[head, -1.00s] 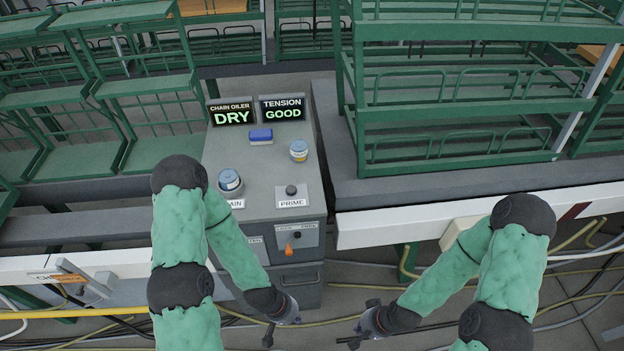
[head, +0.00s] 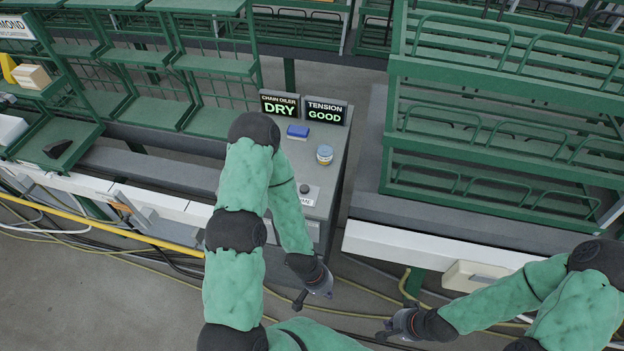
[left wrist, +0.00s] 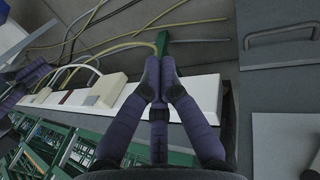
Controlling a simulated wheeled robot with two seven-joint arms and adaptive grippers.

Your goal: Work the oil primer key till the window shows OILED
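The CHAIN OILER window (head: 279,106) reads DRY in green letters. It stands at the back of the grey cabinet (head: 333,172). The primer key is a small dark round knob (head: 305,188) on the cabinet top, beside a label partly hidden by my left arm. My left gripper (head: 301,300) hangs low in front of the cabinet, apart from the key. In the left wrist view its fingertips (left wrist: 159,72) are together, with nothing seen between them. My right gripper (head: 384,334) is at the lower middle right, empty-looking, too small to judge its fingers.
The TENSION window (head: 325,112) reads GOOD. A blue block (head: 298,131) and a small blue-and-white jar (head: 325,154) are on the cabinet top. Green racks (head: 480,125) rise right of the cabinet. Cables (head: 140,238) lie on the floor. A drawer handle (left wrist: 282,33) shows in the left wrist view.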

